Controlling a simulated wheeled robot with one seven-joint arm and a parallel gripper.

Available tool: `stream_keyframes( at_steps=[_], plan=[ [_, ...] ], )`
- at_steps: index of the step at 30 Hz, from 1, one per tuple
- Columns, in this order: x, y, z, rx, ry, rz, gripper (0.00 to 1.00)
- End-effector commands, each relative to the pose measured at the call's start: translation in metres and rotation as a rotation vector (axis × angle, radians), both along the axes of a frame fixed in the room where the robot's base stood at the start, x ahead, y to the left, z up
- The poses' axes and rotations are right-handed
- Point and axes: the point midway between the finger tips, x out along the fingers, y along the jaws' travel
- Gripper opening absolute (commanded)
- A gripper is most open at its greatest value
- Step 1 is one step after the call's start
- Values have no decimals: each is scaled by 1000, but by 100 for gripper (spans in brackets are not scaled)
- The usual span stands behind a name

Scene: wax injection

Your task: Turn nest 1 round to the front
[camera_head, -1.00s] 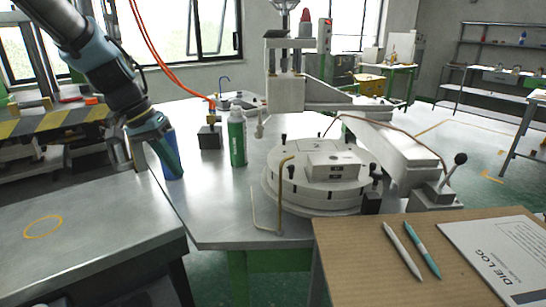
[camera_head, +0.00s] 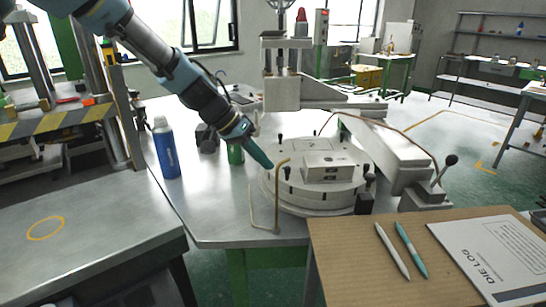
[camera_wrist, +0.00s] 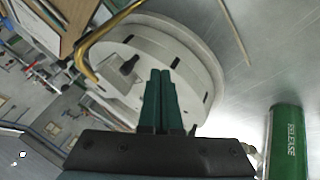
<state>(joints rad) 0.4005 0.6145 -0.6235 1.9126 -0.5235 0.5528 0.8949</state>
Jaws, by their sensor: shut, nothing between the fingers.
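The round pale turntable (camera_head: 315,196) stands on the metal table, with a block-shaped die (camera_head: 328,167) on its near right part and small black knobs around the top. I cannot read which nest is number 1. My gripper (camera_head: 266,163) is shut and empty, pointing down at the turntable's left edge beside a brass bent rod (camera_head: 277,200).
A green RELEASE can (camera_wrist: 288,145) stands left of the turntable, partly behind my arm in the head view (camera_head: 235,153). A blue bottle (camera_head: 166,148) stands farther left. The injection press (camera_head: 290,92) rises behind. A board with pens and a die log (camera_head: 495,255) is at front right.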

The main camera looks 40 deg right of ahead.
Motion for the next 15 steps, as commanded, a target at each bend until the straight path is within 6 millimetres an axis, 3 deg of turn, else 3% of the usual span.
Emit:
stream_keyframes(
  at_steps=[6,15],
  plan=[
    [-23,-7,4,0,-1,-1,0],
    [-27,-9,2,-1,-1,1,0]
  ],
)
